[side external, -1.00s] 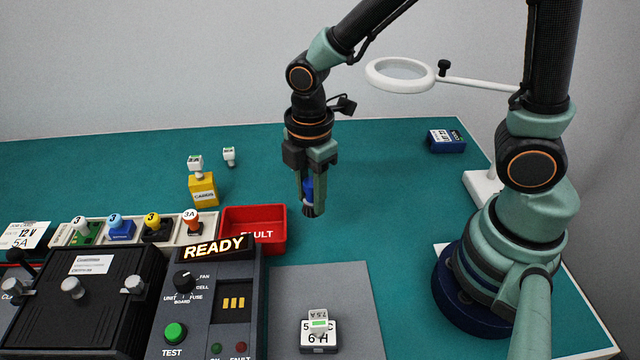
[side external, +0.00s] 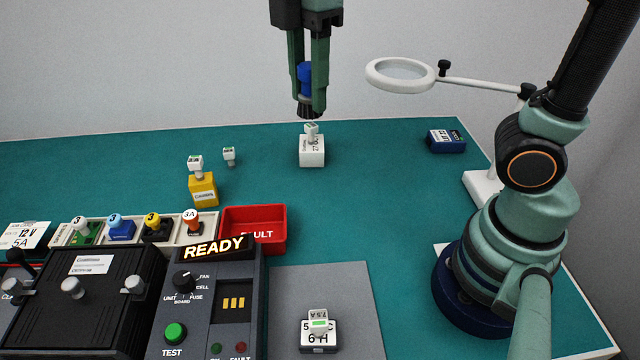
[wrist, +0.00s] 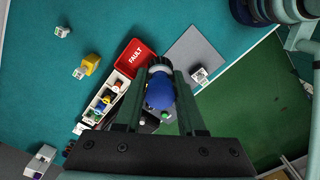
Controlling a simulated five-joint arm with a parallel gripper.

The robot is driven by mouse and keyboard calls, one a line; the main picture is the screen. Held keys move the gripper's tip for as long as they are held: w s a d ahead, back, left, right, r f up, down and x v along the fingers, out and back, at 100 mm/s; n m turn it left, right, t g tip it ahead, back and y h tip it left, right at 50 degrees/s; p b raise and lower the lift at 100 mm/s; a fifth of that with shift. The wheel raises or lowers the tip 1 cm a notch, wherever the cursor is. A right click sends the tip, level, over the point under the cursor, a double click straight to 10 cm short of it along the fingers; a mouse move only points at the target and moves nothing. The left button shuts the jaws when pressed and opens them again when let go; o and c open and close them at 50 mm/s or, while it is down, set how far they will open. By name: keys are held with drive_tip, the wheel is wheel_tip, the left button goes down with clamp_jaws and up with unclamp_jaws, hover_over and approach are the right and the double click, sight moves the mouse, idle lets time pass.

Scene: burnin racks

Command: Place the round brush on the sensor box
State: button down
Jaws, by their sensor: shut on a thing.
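The round brush (side external: 305,74) has a blue handle and dark bristles pointing down. My gripper (side external: 308,103) is shut on it and holds it upright, high over the table. In the wrist view the brush's blue handle (wrist: 160,94) shows between the fingers of my gripper (wrist: 160,72). A white box (side external: 312,155) with a small plug-like piece on top appears just below the brush in the side view. A yellow box (side external: 203,192) with a white piece on top and a dark blue box (side external: 446,142) also stand on the table. I cannot tell which is the sensor box.
A red FAULT tray (side external: 253,242) stands beside a rack of coloured parts. The READY test panel (side external: 206,300) is at front. A grey mat (side external: 345,290) holds a white block (side external: 319,335). A magnifier ring (side external: 400,73) reaches in at right.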

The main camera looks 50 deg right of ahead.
drive_tip(key=w+d+m, duration=0.1)
drive_tip(key=d+m, duration=0.2)
drive_tip(key=d, duration=0.5)
drive_tip(key=w+d+m, duration=0.2)
drive_tip(key=d+m, duration=0.1)
drive_tip(key=d, duration=0.6)
drive_tip(key=w+d+r+m, duration=0.1)
drive_tip(key=d+m, duration=0.3)
drive_tip(key=d, duration=0.4)
drive_tip(key=shift+w+d+r, duration=0.1)
drive_tip(key=shift+w+d, duration=0.3)
drive_tip(key=shift+w, duration=0.15)
drive_tip(key=s+d+m, duration=0.4)
drive_tip(key=d, duration=0.7)
drive_tip(key=m, duration=0.4)
hover_over(447, 135)
wheel_tip(447, 135, down, 4)
drive_tip(key=f, duration=0.1)
wheel_tip(447, 135, down, 21)
drive_tip(key=shift+r, duration=0.2)
drive_tip(key=shift+f, duration=0.15)
drive_tip(key=c, duration=0.5)
unclamp_jaws()
